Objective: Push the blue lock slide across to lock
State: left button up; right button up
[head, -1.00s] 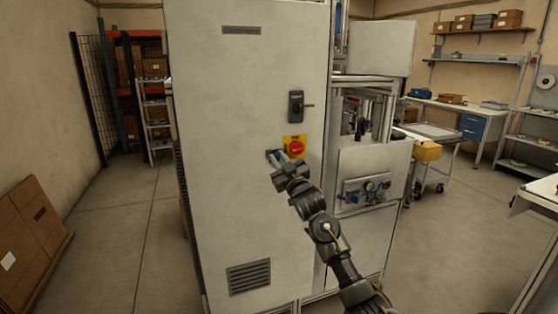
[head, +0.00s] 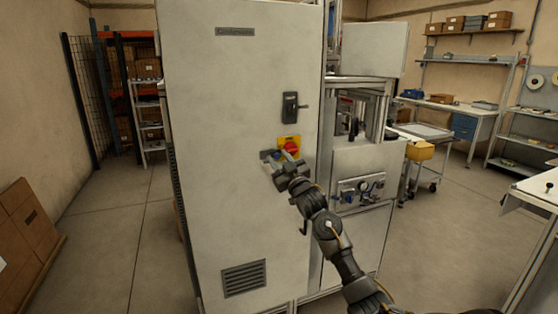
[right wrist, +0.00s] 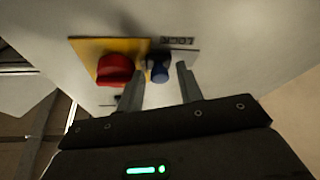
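The blue lock slide (right wrist: 159,68) shows as a round blue knob on a pale plate in the right wrist view, beside a red rotary switch (right wrist: 115,70) on a yellow plate. A small label (right wrist: 177,41) sits by it. My right gripper (right wrist: 160,72) is open, one finger on each side of the blue knob in this picture; I cannot tell whether either touches it. In the head view my right gripper (head: 277,162) is at the cabinet door, just below the red switch (head: 291,148), and largely hides the slide. My left gripper is not in view.
The tall grey cabinet (head: 235,200) fills the middle of the head view. A black door handle (head: 291,106) sits above the switch. A machine with a gauge panel (head: 360,190) stands at the right. Cardboard boxes (head: 28,230) lean at the left; floor there is open.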

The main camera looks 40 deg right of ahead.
jog(key=shift+d+r, duration=0.1)
jog(key=shift+r, duration=0.05)
jog(key=shift+w+a+f, duration=0.1)
jog(key=shift+w+a, duration=0.05)
jog(key=shift+a, duration=0.4)
jog(key=shift+w+a+f, duration=0.1)
jog(key=shift+a, duration=0.45)
jog(key=b+v, duration=0.4)
jog(key=v, duration=0.7)
jog(key=w+f+g, duration=0.1)
jog(key=f+g, duration=0.2)
jog(key=f, duration=1.1)
jog(key=w+a+f+g+y+p, duration=0.1)
jog(key=w+f+g, duration=0.1)
jog(key=f, duration=1.2)
jog(key=shift+w+a+m+g, duration=0.2)
jog(key=shift+a+m+g, duration=0.05)
jog(key=shift+m+g, duration=0.15)
jog(key=shift+f, duration=0.1)
